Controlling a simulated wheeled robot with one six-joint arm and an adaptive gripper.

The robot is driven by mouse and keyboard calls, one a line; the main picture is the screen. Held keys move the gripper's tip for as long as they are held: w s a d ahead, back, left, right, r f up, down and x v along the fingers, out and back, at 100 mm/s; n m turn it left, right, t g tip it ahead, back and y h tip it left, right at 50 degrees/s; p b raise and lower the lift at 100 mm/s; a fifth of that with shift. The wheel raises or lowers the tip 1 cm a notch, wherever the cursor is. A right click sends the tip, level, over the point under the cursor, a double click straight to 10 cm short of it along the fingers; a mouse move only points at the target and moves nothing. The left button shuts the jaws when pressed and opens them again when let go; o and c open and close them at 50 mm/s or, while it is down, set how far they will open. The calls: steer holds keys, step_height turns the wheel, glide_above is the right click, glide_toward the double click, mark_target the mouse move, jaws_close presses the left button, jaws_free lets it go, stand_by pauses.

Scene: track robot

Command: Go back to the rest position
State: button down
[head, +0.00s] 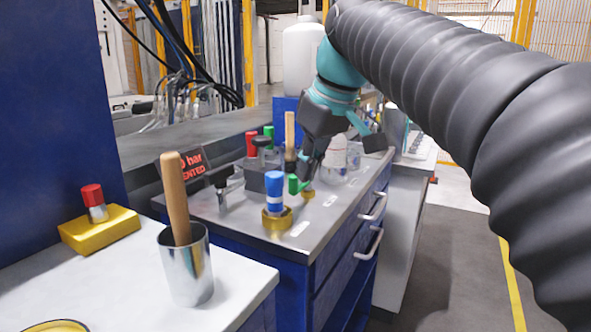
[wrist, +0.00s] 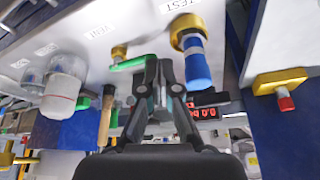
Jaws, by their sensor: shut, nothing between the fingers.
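My gripper (head: 309,165) hangs from my arm above the steel top of the blue cabinet (head: 255,237) in the head view. Its dark fingers are together and hold nothing; they also show in the wrist view (wrist: 158,75). Close by is a green-handled brass fitting (head: 295,185), which lies beside the fingers in the wrist view (wrist: 127,65). I cannot tell whether the fingers touch it. A blue plug (head: 275,192) stands upright in a brass ring, nearer the head camera and apart from the gripper.
A wooden-handled tool (head: 176,195) stands in a metal cup (head: 186,270) on the white counter. A red-topped yellow block (head: 98,228) sits behind it. A clear bottle (head: 337,158) stands just right of my gripper. The floor (head: 440,270) right of the cabinet is open.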

steer(key=s+d+f+m+h, duration=0.1)
steer(key=s+d+f+m, duration=0.1)
steer(key=s+d+f, duration=0.2)
steer(key=s+d+f+m+t+h, duration=0.1)
steer(key=s+d+f+m, duration=0.2)
steer(key=f, duration=1)
steer(key=s+d+f+m+t+h, duration=0.1)
steer(key=s+d+f+m, duration=0.2)
steer(key=s+d+f, duration=0.4)
steer(key=s+f, duration=0.2)
steer(key=s, duration=0.2)
steer(key=shift+s, duration=0.25)
steer(key=shift+d, duration=0.1)
